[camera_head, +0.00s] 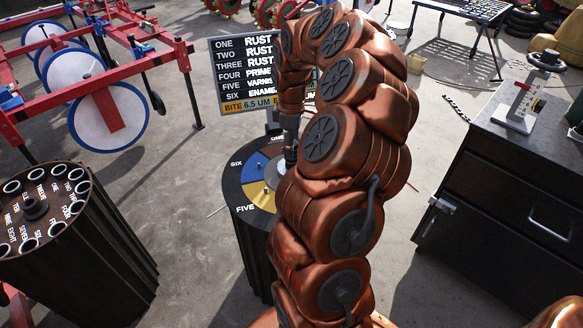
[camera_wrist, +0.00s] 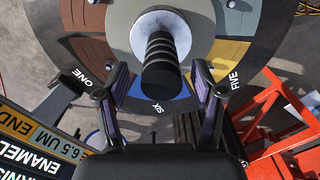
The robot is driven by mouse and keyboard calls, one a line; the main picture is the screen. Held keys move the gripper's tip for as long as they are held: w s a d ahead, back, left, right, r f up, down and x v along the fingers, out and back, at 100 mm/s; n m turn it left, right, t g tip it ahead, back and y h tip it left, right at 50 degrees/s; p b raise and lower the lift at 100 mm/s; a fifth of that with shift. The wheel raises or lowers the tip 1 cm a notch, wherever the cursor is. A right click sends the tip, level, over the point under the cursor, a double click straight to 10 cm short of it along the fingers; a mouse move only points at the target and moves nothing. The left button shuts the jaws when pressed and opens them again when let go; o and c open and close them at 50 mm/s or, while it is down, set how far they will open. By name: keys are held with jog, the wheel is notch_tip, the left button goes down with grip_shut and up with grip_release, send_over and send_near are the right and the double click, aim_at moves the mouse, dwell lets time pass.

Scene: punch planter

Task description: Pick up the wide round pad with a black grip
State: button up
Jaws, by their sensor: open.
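The wide round grey pad (camera_wrist: 120,35) lies on top of a drum with coloured sectors, seen from above in the wrist view. Its black ridged grip (camera_wrist: 160,62) rises from a pale collar at the pad's middle. My gripper (camera_wrist: 159,80) is open, with one finger on each side of the grip's near end. I see no clear contact between the fingers and the grip. In the head view my gripper (camera_head: 290,150) points down over the drum, and only a sliver of the pad (camera_head: 274,173) shows; my arm hides the rest.
The drum (camera_head: 238,195) carries number words around its rim. A sign board (camera_head: 232,78) stands just behind it. Another dark drum (camera_head: 95,235) with ringed holes is at left. A dark cabinet (camera_head: 510,170) is at right. Red frames with discs (camera_head: 108,115) stand at back left.

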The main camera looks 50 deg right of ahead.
notch_tip(320, 180, down, 4)
jog(key=shift+f, duration=0.25)
jog(key=c, duration=1.2)
jog(key=shift+r, duration=0.15)
